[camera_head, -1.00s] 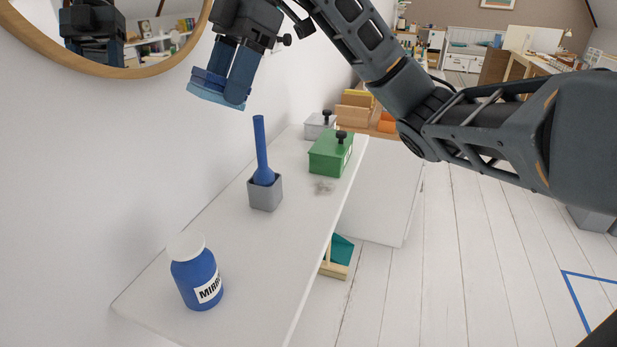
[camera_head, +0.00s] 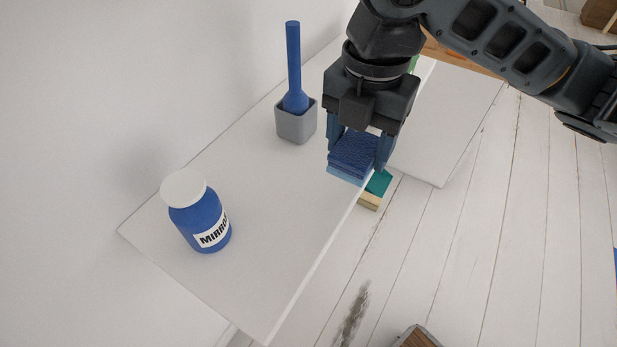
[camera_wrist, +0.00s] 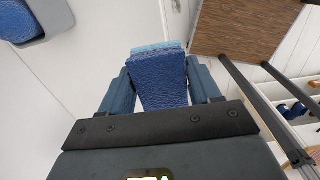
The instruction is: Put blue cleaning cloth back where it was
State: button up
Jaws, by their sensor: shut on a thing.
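My gripper (camera_head: 357,155) is shut on the blue cleaning cloth (camera_head: 352,158), a folded dark blue pad with a lighter blue layer along its lower edge. In the head view I hold it over the right edge of the white shelf (camera_head: 262,222), to the right of the grey cup. In the wrist view the cloth (camera_wrist: 160,80) sits between the two blue fingers. I cannot tell the exact gap between cloth and shelf.
A blue jar with a white lid (camera_head: 205,222) stands near the shelf's front end. A grey square cup (camera_head: 296,124) holds a blue-handled tool (camera_head: 294,65) upright. A teal and yellowish object (camera_head: 375,189) is beyond the shelf edge. The shelf between jar and cup is clear.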

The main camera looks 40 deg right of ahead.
send_over(304, 196)
notch_tip(304, 196, down, 4)
jog(key=shift+f+p, duration=0.25)
jog(key=shift+p, duration=0.2)
jog(key=shift+f, duration=1.95)
jog(key=shift+f, duration=0.1)
jog(key=o, duration=0.9)
jog(key=shift+o, duration=0.2)
notch_tip(304, 196, up, 12)
jog(key=shift+p, duration=0.35)
